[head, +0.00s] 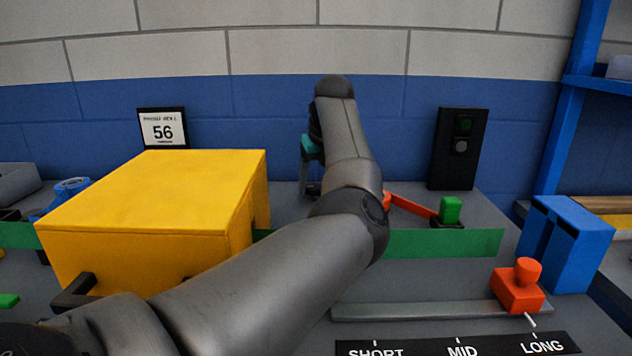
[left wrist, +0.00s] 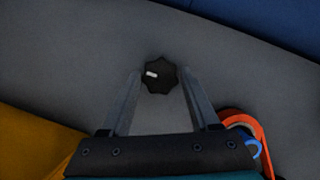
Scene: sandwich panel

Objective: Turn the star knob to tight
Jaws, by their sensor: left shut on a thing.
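The star knob (left wrist: 165,80) is black with a lobed rim and a short white mark. In the left wrist view the mark points left. My left gripper (left wrist: 160,73) has one finger on each side of the knob and is shut on it near the fingertips. In the head view my left arm reaches over the bench, and the gripper (head: 312,185) points down at the back, partly behind the arm. The knob is hidden there. I see no tight label in either view. My right gripper is not in view.
A big yellow box (head: 160,195) stands left of my arm. An orange lever (head: 412,206) and green block (head: 450,210) are to the right. A slider with an orange knob (head: 517,288) sits by LONG. A blue block (head: 565,245) and black switch box (head: 457,148) stand further right.

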